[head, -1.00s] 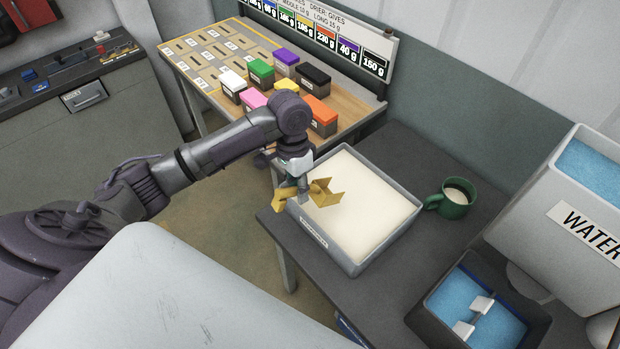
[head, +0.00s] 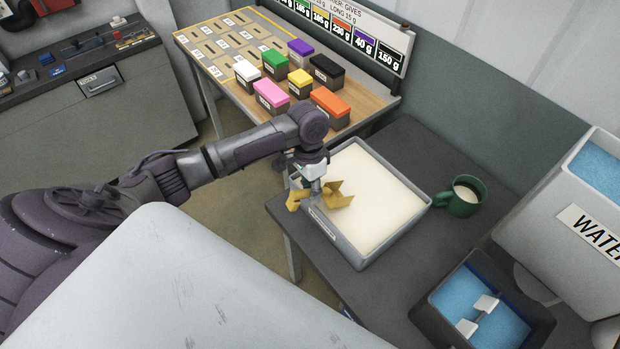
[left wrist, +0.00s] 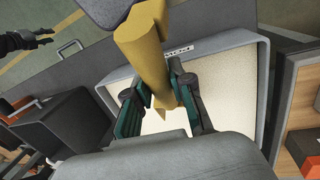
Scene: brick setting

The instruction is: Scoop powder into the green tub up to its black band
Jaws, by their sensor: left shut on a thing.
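The powder tray (head: 411,222) is a grey box with a broad, pale, nearly level bed of powder (head: 375,185). My left gripper (head: 317,186) is shut on a yellow scoop (head: 341,196) at the tray's front left side. The scoop's bowl shows against the powder; I cannot tell whether it touches it or holds any. The left wrist view shows the scoop (left wrist: 146,55) between the fingers of the left gripper (left wrist: 163,98). The green tub (head: 462,208), mug-shaped with a handle, stands right of the tray with pale contents inside. Its black band is not clear. My right gripper (left wrist: 40,37) appears open and empty in the left wrist view.
A WATER container (head: 540,210) and a dark bin (head: 440,305) with blue contents stand at the right. Several coloured-lid boxes, including an orange one (head: 330,103), sit on the wooden table behind. Dark tabletop is bare behind the tray.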

